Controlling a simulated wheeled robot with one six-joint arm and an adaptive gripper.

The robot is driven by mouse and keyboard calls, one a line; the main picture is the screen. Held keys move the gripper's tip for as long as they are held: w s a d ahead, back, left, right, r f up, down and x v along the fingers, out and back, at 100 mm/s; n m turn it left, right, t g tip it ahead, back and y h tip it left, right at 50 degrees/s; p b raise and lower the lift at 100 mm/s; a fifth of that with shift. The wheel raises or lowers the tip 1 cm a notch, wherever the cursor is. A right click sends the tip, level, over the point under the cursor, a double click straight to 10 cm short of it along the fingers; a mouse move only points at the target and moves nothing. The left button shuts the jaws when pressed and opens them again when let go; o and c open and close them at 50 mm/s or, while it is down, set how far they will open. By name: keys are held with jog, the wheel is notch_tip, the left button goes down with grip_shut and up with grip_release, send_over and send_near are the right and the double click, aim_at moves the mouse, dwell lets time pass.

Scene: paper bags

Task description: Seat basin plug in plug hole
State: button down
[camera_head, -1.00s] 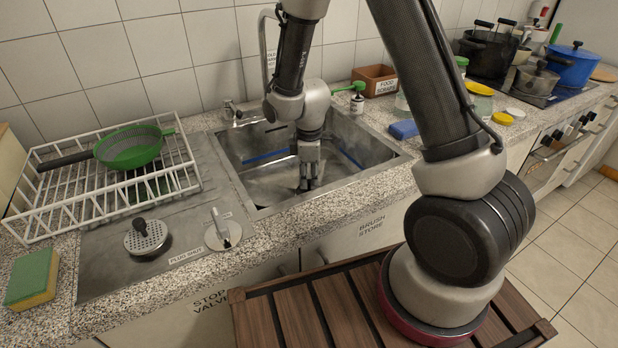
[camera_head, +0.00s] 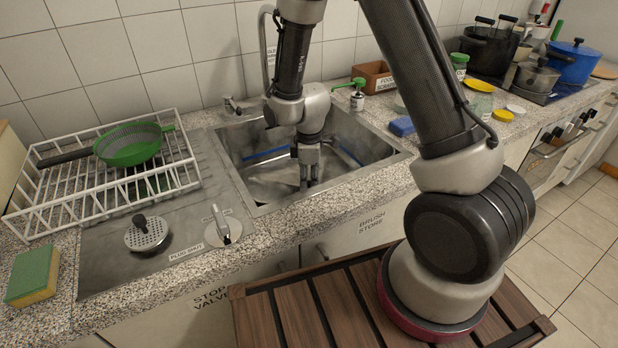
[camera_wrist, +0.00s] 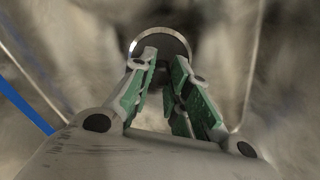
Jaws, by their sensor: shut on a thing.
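My gripper (camera_head: 305,182) points down inside the steel sink (camera_head: 236,168), near the basin floor. In the wrist view, its green-padded fingers (camera_wrist: 168,98) are closed around a narrow dark part between them. A round dark disc with a bright metal rim, seemingly the basin plug (camera_wrist: 168,40), shows just beyond the fingertips. The fingers hide part of it. The plug hole cannot be told apart from the disc, and I cannot tell whether the disc sits in it or above it.
A strainer with a black knob (camera_head: 147,233) and a lever (camera_head: 221,226) are on the drainer left of the sink. A white rack (camera_head: 62,208) holds a green colander (camera_head: 130,145).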

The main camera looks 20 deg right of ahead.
aim_at(309, 182)
jog(key=shift+f, duration=0.3)
jog(key=c, duration=1.3)
grip_release()
jog(key=shift+r, duration=2.5)
jog(key=shift+r, duration=0.1)
